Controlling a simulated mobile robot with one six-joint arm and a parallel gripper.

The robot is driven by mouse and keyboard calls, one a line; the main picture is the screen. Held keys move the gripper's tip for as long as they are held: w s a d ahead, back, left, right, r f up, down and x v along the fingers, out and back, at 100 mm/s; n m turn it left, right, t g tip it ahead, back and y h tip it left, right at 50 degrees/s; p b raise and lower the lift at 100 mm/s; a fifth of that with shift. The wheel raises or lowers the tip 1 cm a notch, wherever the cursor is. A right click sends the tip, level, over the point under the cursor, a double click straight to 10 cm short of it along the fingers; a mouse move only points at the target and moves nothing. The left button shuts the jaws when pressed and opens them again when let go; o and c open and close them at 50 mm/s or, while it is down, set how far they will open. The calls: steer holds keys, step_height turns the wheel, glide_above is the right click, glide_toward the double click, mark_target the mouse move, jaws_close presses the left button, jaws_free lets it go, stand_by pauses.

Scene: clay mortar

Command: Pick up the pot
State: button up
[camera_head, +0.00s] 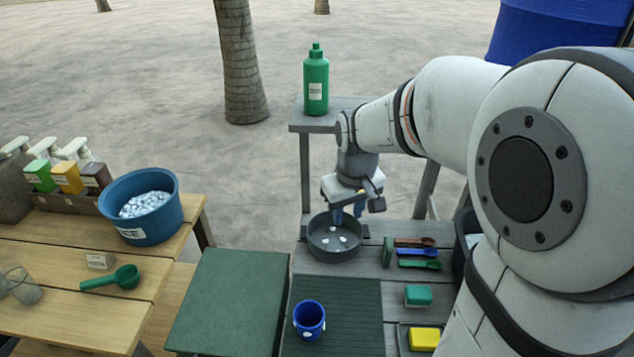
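The pot (322,252) is a round, dark grey, shallow vessel with a few white pieces inside. It stands upright on the grey table just right of the picture's middle. My gripper (348,214) points down over the pot's far side, with its two blue fingertips apart. The fingertips are close to the far rim. I cannot tell whether they touch it or stand astride it.
Green, red-brown and blue spoons (414,253) lie right of the pot. A blue cup (309,319) stands in front on a dark green mat (355,305). A green bottle (316,82) stands on a raised shelf behind. A blue tub of ice (160,230) sits on the left table.

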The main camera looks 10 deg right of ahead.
steer(key=w+a+f+n+g+b, duration=0.1)
steer(key=w+a+f+n+b, duration=0.25)
steer(key=w+f, duration=1.15)
glide_toward(317, 255)
steer(key=shift+w+a+n+g, duration=0.25)
steer(key=shift+w+n+g, duration=0.15)
steer(key=shift+w, duration=0.1)
steer(key=f+p, duration=0.1)
steer(key=f, duration=0.6)
steer(key=shift+d+f, duration=0.2)
steer(key=shift+c, duration=0.3)
jaws_close()
